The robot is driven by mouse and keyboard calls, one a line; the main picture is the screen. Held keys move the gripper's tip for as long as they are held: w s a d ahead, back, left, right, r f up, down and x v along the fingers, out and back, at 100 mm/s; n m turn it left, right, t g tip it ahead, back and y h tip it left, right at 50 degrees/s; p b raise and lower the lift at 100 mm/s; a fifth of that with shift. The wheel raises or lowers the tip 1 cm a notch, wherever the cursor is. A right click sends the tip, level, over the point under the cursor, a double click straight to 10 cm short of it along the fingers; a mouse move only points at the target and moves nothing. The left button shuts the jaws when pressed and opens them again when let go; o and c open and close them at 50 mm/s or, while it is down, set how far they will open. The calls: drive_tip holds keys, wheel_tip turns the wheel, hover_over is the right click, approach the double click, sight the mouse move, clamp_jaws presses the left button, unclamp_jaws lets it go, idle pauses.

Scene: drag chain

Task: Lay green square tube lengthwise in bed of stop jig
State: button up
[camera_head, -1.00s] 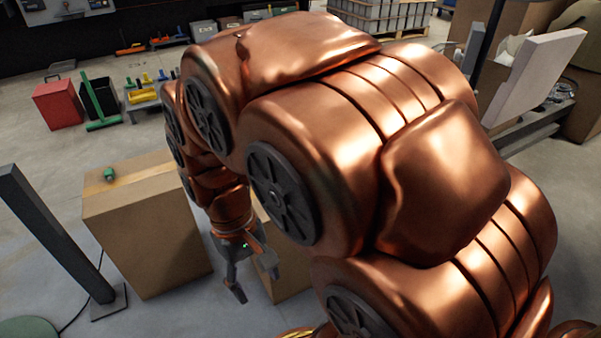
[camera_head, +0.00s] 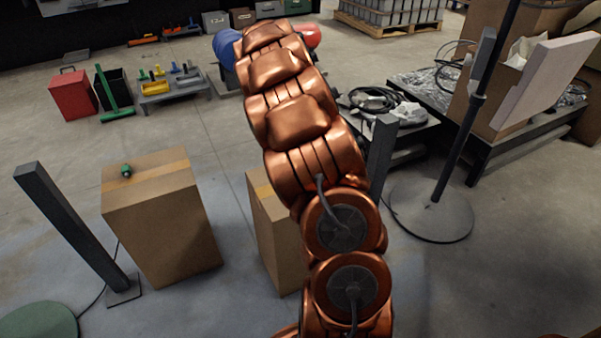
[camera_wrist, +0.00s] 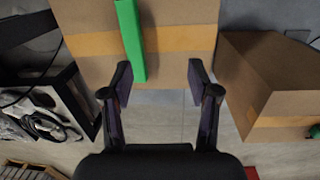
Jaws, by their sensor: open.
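The green square tube (camera_wrist: 131,40) lies on a cardboard box (camera_wrist: 185,65) with an orange tape band. It shows in the wrist view, running from the top edge down to near the box's near edge. My gripper (camera_wrist: 160,78) is open, with nothing between its fingers. The tube's lower end is close to the left finger; whether they touch I cannot tell. In the head view my arm hides the gripper, and the tube does not show. I cannot make out the stop jig for certain in either view.
A second cardboard box (camera_head: 165,225) bears a small green object (camera_head: 126,171). A dark post (camera_head: 70,230) stands left of it. A black table (camera_head: 410,110) with cables and a stand (camera_head: 432,215) are at the right. Open floor lies behind the boxes.

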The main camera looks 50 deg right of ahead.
drive_tip(key=shift+t, duration=0.4)
drive_tip(key=w+d+f, duration=0.1)
drive_tip(key=d, duration=0.1)
drive_tip(key=w+d+f, duration=0.1)
drive_tip(key=d, duration=0.1)
drive_tip(key=w+d+f+p, duration=0.1)
drive_tip(key=d, duration=0.2)
drive_tip(key=shift+w, duration=0.15)
drive_tip(key=shift+w+d+f+n, duration=0.25)
drive_tip(key=shift+d+f+n, duration=0.05)
drive_tip(key=shift+d+f, duration=0.15)
drive_tip(key=shift+w+a+f+b, duration=0.1)
drive_tip(key=shift+f+b, duration=0.3)
drive_tip(key=shift+f, duration=1.55)
drive_tip(key=shift+a+f+b, duration=0.1)
drive_tip(key=shift+f+b, duration=0.3)
drive_tip(key=shift+f, duration=1.5)
clamp_jaws()
